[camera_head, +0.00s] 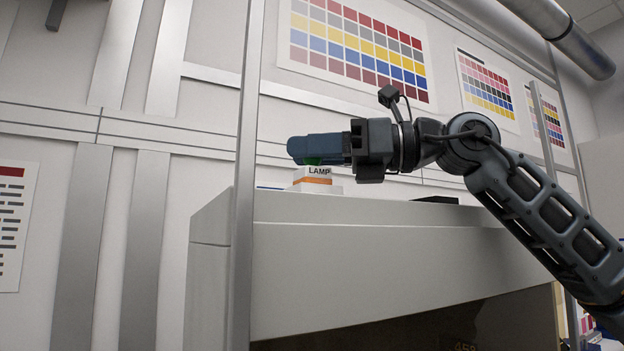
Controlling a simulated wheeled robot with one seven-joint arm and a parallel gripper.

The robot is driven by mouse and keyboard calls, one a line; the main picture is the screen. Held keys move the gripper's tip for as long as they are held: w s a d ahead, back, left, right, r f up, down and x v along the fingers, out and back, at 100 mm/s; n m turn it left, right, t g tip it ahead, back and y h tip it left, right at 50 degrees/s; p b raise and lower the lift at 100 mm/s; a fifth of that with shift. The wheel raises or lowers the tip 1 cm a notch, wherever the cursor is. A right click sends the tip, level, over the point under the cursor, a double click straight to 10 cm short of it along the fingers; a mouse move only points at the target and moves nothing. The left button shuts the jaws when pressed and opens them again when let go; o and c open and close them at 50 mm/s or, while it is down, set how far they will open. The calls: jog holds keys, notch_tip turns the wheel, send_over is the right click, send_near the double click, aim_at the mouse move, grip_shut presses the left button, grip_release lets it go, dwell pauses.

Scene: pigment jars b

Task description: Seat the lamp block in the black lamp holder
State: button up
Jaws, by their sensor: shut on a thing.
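The lamp block (313,178) is white with an orange band and the word LAMP. It is upright at the left part of the pale bench top. My gripper (312,148) comes in level from the right, with its bluish fingers right over the block. It is shut on the block's top, where a bit of green shows below the fingers. Whether the block's underside touches the surface is hard to tell. A low black thing (436,199) on the bench top to the right may be the black lamp holder. Only its edge shows, and its inside is hidden.
The pale bench (380,270) has its top nearly edge-on, so free room there is hard to judge. A metal upright (243,180) stands at its left front. A bit of blue lies left of the block. Colour charts (357,45) hang on the wall behind.

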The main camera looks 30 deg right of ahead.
grip_shut()
notch_tip(320, 180, up, 9)
jog(key=shift+r, duration=0.2)
jog(key=w+d+f+m+t+h+b, duration=0.1)
jog(key=w+d+f+m+t+h, duration=0.1)
jog(key=d+m+t+h, duration=0.4)
jog(key=w+d+f+m+t+h+b, duration=0.1)
jog(key=w+d+f+m+h, duration=0.1)
jog(key=d+m+h, duration=0.65)
jog(key=s+d+r+m+g+h+b, duration=0.1)
jog(key=s+d+r+m+g+h, duration=0.2)
jog(key=d+h, duration=0.6)
jog(key=shift+s+d+r+h, duration=0.35)
jog(key=shift+s+h, duration=0.2)
jog(key=shift+h, duration=0.3)
jog(key=shift+m, duration=0.25)
